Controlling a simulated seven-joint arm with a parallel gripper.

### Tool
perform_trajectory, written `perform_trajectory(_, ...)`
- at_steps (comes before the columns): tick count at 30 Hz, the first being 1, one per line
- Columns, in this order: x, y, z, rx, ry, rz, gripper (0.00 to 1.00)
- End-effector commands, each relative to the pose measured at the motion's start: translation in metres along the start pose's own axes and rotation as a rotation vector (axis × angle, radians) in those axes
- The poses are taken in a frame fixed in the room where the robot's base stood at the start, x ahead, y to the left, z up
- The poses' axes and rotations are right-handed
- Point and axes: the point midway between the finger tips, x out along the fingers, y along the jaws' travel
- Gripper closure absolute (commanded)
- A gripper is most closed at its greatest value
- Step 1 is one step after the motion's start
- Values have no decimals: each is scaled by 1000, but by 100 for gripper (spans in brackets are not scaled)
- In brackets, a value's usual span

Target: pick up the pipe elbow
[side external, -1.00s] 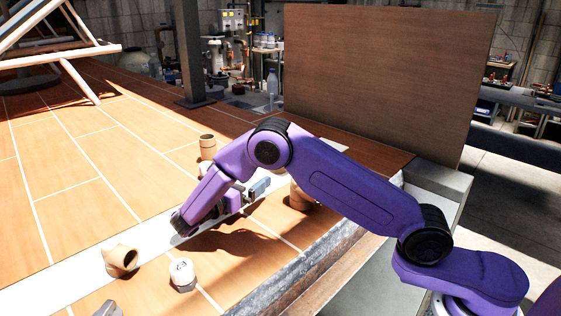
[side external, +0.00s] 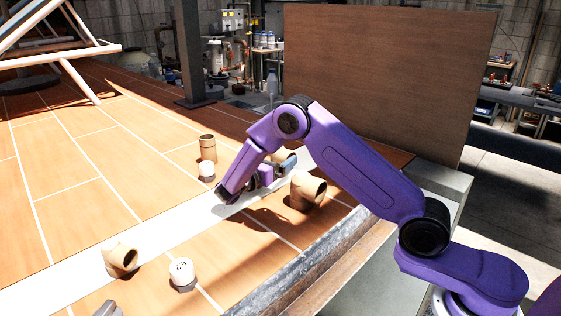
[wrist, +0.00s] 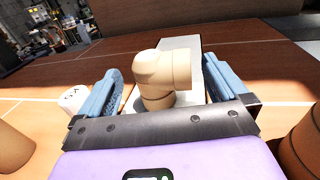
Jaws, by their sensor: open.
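The tan pipe elbow (wrist: 160,72) stands upright on the pale strip in the wrist view, one mouth turned to the right. My gripper (wrist: 162,66) is open, with a blue finger on each side of the elbow and a narrow visible gap at both sides. In the side external view my gripper (side external: 283,164) is low over the deck, pointing away to the back right. There the elbow is mostly hidden behind my gripper.
A larger brown bent fitting (side external: 308,190) stands close to my gripper, nearer the deck edge. A white cap (side external: 206,171) and a brown coupling (side external: 208,148) stand to its left. Another tan fitting (side external: 121,259) and a marked white cap (side external: 182,272) lie at the front left.

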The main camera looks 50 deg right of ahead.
Motion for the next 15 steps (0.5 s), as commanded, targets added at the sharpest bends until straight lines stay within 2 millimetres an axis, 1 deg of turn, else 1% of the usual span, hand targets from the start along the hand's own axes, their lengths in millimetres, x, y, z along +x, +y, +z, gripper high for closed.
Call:
perform_trajectory(3,18,-2,0,0,-1,-4,0)
perform_trajectory(8,38,-2,0,0,0,-3,0)
perform_trajectory(10,42,-2,0,0,0,-2,0)
perform_trajectory(15,42,-2,0,0,0,0,0)
